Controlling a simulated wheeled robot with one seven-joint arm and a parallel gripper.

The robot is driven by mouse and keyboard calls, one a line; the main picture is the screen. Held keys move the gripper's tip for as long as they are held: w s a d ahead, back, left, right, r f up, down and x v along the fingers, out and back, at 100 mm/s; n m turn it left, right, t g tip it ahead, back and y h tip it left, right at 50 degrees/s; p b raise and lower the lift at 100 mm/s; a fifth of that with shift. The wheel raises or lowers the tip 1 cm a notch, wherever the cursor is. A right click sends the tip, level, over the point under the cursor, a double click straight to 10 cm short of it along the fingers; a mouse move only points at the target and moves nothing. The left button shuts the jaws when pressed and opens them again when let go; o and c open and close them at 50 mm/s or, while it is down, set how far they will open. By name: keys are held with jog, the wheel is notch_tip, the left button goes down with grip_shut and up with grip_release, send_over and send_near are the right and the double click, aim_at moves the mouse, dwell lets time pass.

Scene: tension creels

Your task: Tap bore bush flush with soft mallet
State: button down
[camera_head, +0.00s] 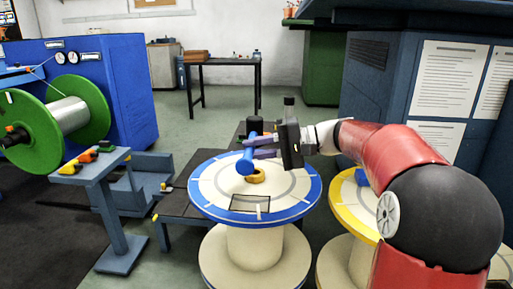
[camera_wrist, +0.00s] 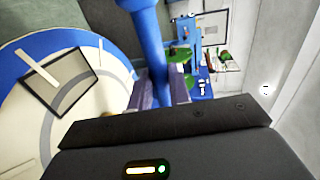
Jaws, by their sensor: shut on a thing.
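The soft mallet (camera_head: 246,164) is a blue cylinder, slanting down toward the reel's centre. My gripper (camera_head: 256,148) comes from the right and is shut on it. In the wrist view the blue mallet (camera_wrist: 147,35) passes between my gripper's fingers (camera_wrist: 160,92). The brass-yellow bore bush (camera_head: 256,177) sits at the centre of a cream reel with a blue rim (camera_head: 212,203). The mallet's lower end is just above and left of the bush in the head view; I cannot tell whether they touch. The bush's seating depth is not clear.
A yellow-rimmed reel (camera_head: 346,207) stands to the right, partly behind my arm. A blue pedestal (camera_head: 108,195) with small orange and yellow items stands left. A green-flanged reel (camera_head: 28,132) is at far left. A dark table (camera_head: 228,62) stands behind, with clear floor before it.

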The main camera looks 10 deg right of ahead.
jog(key=shift+f+b, duration=1.35)
jog(key=shift+f, duration=0.8)
notch_tip(320, 180, down, 4)
jog(key=b, duration=0.3)
jog(key=shift+f, duration=0.25)
jog(key=shift+r+p, duration=2)
jog(key=shift+r, duration=0.55)
notch_tip(320, 180, up, 3)
jog(key=shift+p, duration=1.15)
jog(key=shift+f, duration=0.1)
jog(key=shift+f+b, duration=1.2)
jog(key=shift+f, duration=0.2)
